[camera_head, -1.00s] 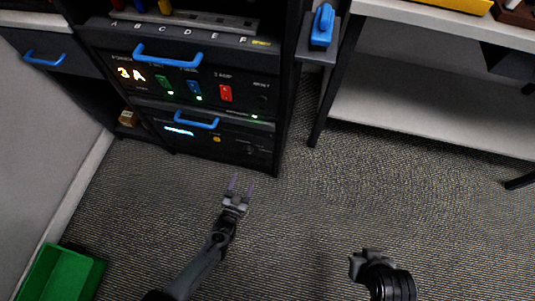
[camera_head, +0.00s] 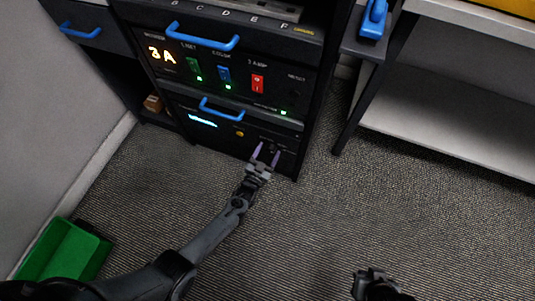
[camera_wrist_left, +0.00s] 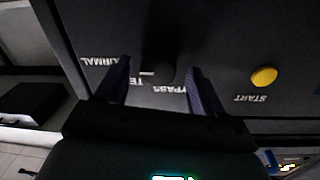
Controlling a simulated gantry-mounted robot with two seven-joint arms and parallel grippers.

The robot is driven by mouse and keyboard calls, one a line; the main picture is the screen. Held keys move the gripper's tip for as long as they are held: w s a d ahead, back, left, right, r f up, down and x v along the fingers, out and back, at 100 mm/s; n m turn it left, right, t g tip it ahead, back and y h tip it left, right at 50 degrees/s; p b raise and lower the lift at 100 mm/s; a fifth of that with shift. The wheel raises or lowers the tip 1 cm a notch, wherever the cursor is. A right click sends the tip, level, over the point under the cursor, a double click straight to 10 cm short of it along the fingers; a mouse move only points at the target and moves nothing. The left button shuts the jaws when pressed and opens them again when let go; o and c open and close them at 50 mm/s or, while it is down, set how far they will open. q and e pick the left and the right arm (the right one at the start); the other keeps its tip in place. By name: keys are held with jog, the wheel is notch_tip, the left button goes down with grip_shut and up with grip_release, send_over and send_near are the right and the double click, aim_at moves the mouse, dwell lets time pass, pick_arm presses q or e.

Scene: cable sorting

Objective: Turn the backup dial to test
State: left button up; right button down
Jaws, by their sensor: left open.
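The dark dial (camera_wrist_left: 160,62) sits on the black lower panel (camera_head: 218,143), with the words NORMAL, TEST and BYPASS beside it, upside down in the left wrist view. A short pale mark shows near the dial, close to the TEST label; the dial's exact setting is hard to tell. My left gripper (camera_head: 265,153) is open at the panel's lower right. In the left wrist view its two fingers (camera_wrist_left: 157,82) stand on either side of the dial. I cannot tell whether they touch it. My right gripper (camera_head: 369,276) is low in the head view, away from the panel.
A yellow START button (camera_wrist_left: 263,77) lies beside the dial. A blue handle (camera_head: 222,110) crosses the panel top. Above are green, blue and red switches (camera_head: 258,84). A green bin (camera_head: 65,252) stands at lower left. The floor (camera_head: 300,235) is clear.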

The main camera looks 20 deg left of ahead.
pick_arm(q)
jog(key=shift+d, duration=0.25)
jog(key=shift+w+a, duration=0.1)
jog(key=shift+a, duration=0.05)
jog(key=c, duration=1)
jog(key=shift+c, duration=0.2)
jog(key=shift+n, duration=0.3)
jog(key=n, duration=0.3)
jog(key=shift+n, duration=0.3)
jog(key=shift+a+f+n, duration=0.1)
jog(key=shift+n, duration=2.2)
